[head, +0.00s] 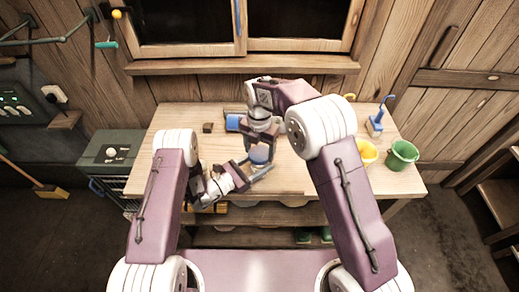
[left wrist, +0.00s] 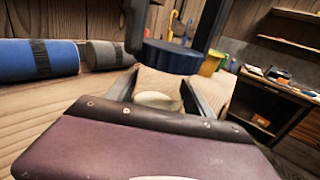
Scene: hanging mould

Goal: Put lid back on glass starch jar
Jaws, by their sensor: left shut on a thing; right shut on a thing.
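The blue round lid (head: 260,155) is between the fingers of my right gripper (head: 260,160), which reaches down from above and is shut on it. The lid also shows in the left wrist view (left wrist: 172,57), hanging roughly level. Below it is the pale glass jar (left wrist: 158,99), with a visible gap between the two. My left gripper (left wrist: 158,92) is shut on the jar from the side, one finger at each side of it. In the head view my left gripper (head: 254,170) is just under the lid, and the jar is mostly hidden there.
A yellow bucket (head: 367,154), a green bucket (head: 402,155) and a blue tool (head: 376,124) stand at the right. The table's right front is clear.

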